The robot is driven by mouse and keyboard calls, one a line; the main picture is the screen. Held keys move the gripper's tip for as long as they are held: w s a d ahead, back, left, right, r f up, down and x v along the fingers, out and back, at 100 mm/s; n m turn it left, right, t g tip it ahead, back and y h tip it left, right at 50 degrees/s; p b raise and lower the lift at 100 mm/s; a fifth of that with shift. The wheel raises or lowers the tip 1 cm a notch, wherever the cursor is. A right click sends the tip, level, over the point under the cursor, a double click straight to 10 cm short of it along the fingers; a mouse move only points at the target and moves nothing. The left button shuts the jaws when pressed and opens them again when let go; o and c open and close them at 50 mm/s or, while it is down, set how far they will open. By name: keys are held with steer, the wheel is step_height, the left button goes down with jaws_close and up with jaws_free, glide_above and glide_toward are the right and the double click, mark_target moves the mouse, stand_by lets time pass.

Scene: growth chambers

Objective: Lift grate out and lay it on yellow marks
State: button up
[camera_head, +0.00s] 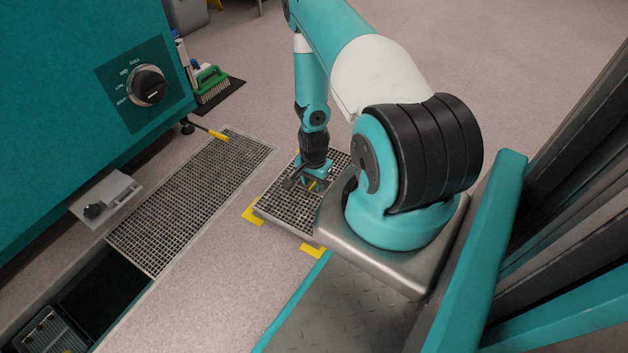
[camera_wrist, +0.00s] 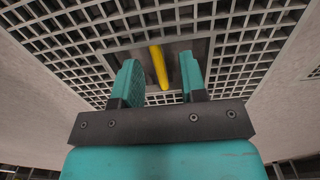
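A grey mesh grate (camera_head: 282,205) lies on the floor among yellow corner marks (camera_head: 253,216), partly hidden by my arm. Another yellow mark (camera_head: 313,251) shows at its near corner. My gripper (camera_head: 308,180) is low over this grate, pointing down. In the wrist view, my gripper (camera_wrist: 160,75) is open, with one teal finger on each side of the grate's yellow handle (camera_wrist: 158,66). Gaps show between the handle and both fingers. The grate's mesh (camera_wrist: 226,40) spreads below and around them. An open pit (camera_head: 105,285) shows in the floor channel at lower left.
Another long grate (camera_head: 190,200) covers the channel beyond the pit. A teal chamber with a black knob (camera_head: 147,86) stands at left. A crate (camera_head: 52,335) sits in the pit. Floor behind is clear.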

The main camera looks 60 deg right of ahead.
step_height(320, 180, up, 17)
steer(key=p, duration=1)
steer(key=shift+r, duration=0.2)
